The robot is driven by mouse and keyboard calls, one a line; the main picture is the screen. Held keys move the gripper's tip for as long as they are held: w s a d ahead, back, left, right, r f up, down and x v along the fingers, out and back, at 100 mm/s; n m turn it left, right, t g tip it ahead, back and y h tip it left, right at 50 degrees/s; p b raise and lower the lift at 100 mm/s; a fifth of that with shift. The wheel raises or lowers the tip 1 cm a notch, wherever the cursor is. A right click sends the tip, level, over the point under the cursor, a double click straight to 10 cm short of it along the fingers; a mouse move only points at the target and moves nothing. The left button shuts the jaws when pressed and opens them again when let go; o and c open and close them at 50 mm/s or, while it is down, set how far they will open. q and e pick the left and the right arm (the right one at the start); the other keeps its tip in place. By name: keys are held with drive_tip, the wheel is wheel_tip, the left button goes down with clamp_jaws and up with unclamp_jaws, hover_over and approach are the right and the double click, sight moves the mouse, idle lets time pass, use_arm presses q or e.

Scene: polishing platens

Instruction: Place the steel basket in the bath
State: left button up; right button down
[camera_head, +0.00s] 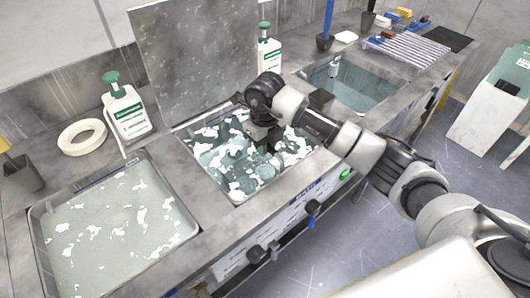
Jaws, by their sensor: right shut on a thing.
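The middle bath (176,132) is a steel tank sunk in the bench, with teal liquid and patches of white foam. My right arm reaches in from the right, and my right gripper (270,142) points down into this bath, at the liquid near its back right part. The gripper is shut on the steel basket, which is mostly hidden by the foam, the liquid and the gripper itself. I cannot make out the basket's outline or whether it rests on the bottom. My left gripper is not in view.
A foamy tray (115,215) stands at the left and a clear-water sink (352,85) at the right. A raised grey lid (195,50) stands behind the bath.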

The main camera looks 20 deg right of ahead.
drive_tip(key=shift+f, duration=1.75)
drive_tip(key=c, duration=1.1)
unclamp_jaws()
drive_tip(key=shift+o, duration=0.2)
wheel_tip(320, 180, up, 12)
drive_tip(key=shift+r+b, duration=0.1)
drive_tip(key=shift+b, duration=0.4)
drive_tip(key=shift+s, duration=0.1)
